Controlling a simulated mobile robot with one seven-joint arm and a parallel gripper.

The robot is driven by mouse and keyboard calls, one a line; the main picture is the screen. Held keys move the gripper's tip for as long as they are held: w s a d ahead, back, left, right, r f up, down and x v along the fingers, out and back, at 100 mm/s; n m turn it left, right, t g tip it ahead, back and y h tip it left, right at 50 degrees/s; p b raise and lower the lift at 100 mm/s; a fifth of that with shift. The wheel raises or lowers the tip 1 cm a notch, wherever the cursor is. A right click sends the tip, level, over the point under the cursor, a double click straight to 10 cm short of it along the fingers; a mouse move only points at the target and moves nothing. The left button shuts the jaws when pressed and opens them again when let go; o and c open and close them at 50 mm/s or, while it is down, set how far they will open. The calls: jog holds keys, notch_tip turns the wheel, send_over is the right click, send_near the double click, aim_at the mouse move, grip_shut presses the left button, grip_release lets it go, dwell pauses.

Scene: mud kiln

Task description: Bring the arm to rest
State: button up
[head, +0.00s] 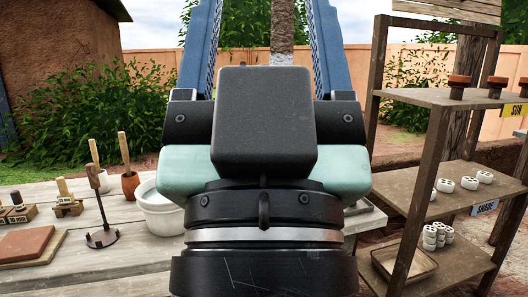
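My gripper (265,30) fills the middle of the head view, seen from behind and pointing up and away. Its black and teal body hides what lies directly behind it. Two blue ribbed fingers rise from black joints on either side and run out of the top of the picture. They stand well apart, with a tree trunk in the background showing between them. Their tips are out of view. I see nothing held between the visible parts of the fingers.
A wooden table (130,265) at the left bears a white bowl (160,208), a brown cup (131,186), a reddish slab (25,245), a dark stamp-like tool (101,236) and small wooden tools. A shelf rack (440,205) at the right holds white pierced pieces (469,183) and brown pieces (458,86).

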notch_tip(320, 180, up, 21)
jog(key=p, duration=1.8)
jog(key=shift+p, duration=0.3)
